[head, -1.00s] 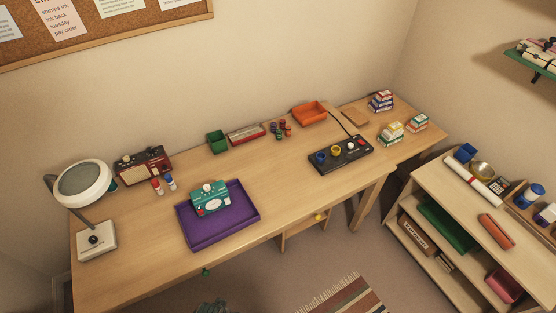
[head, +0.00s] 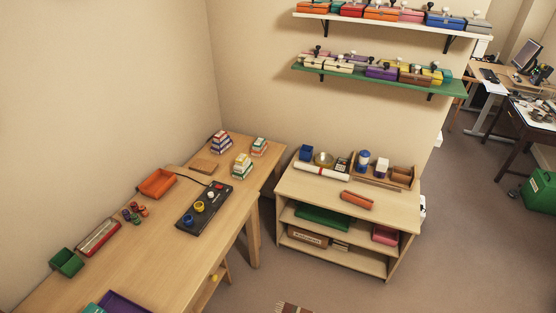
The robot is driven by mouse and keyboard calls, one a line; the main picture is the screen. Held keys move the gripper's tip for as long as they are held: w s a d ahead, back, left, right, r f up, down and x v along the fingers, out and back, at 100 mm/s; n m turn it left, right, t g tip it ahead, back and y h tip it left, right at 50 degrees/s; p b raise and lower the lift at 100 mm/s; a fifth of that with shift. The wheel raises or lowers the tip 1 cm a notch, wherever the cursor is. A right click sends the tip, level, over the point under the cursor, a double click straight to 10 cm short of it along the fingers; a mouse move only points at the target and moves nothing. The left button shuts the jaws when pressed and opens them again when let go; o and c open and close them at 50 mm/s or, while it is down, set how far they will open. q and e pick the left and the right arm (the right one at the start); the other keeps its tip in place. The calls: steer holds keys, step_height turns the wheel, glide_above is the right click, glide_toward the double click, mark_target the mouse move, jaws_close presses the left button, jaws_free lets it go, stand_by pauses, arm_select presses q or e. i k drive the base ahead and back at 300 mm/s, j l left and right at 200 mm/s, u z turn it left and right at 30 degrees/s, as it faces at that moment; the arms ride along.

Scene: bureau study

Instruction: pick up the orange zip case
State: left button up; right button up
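An orange-red zip case (head: 357,199), long and rounded, lies on the top of the low wooden shelf unit (head: 310,191), near its front edge. Nothing covers it in the head view. Neither of my grippers shows in this view.
On the unit's top are a white paper roll (head: 321,171), a blue box (head: 306,153) and a wooden tray (head: 400,176). A green case (head: 322,218) lies on the shelf below. The desk (head: 150,243) stands to the left, holding an orange tray (head: 157,184) and a black panel (head: 204,206). Floor is open in front.

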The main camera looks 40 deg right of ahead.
mark_target(367, 203)
steer(key=z, duration=2.45)
steer(key=i+j+z, duration=0.55)
steer(key=z, duration=0.15)
steer(key=i+j+z, duration=0.2)
steer(key=j+z, duration=0.15)
steer(key=j, duration=0.2)
